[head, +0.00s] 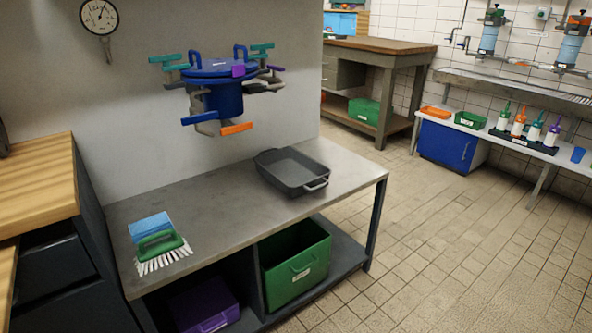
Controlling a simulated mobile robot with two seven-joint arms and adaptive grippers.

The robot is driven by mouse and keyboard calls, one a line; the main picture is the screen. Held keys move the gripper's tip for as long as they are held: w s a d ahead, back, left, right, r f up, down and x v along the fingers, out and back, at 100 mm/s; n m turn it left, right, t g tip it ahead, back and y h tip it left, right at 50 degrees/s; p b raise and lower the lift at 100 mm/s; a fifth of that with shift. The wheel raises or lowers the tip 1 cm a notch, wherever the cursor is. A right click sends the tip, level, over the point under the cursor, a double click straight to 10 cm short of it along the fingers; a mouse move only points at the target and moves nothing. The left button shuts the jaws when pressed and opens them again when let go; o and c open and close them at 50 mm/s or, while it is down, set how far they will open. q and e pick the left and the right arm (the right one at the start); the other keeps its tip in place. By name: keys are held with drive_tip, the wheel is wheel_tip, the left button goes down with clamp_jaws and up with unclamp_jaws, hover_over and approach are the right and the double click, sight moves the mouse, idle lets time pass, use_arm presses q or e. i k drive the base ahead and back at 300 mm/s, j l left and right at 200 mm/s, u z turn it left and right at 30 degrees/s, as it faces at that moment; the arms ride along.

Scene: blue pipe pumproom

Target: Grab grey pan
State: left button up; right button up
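The grey pan (291,170) is a dark grey rectangular dish with a raised rim and a handle at its near right end. It sits upright on the right part of the grey metal table (215,211), close to the wall, and looks empty. Neither of my grippers shows in the head view, and nothing touches the pan.
A green-handled brush (161,248) and a blue cloth (150,226) lie at the table's left. A blue valve unit (222,91) hangs on the wall above. The shelf below holds a green crate (296,264) and purple box (203,304). Tiled floor (450,240) at right is clear.

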sight(294, 172)
drive_tip(key=i+l+u, duration=0.1)
drive_tip(key=l, duration=0.35)
drive_tip(key=i+l+u, duration=0.1)
drive_tip(key=l, duration=0.35)
drive_tip(key=i+l+u, duration=0.1)
drive_tip(key=l, duration=0.35)
drive_tip(key=i+l+u, duration=0.1)
drive_tip(key=l, duration=0.35)
drive_tip(key=i+l+u, duration=0.1)
drive_tip(key=l, duration=0.4)
drive_tip(key=i, duration=0.1)
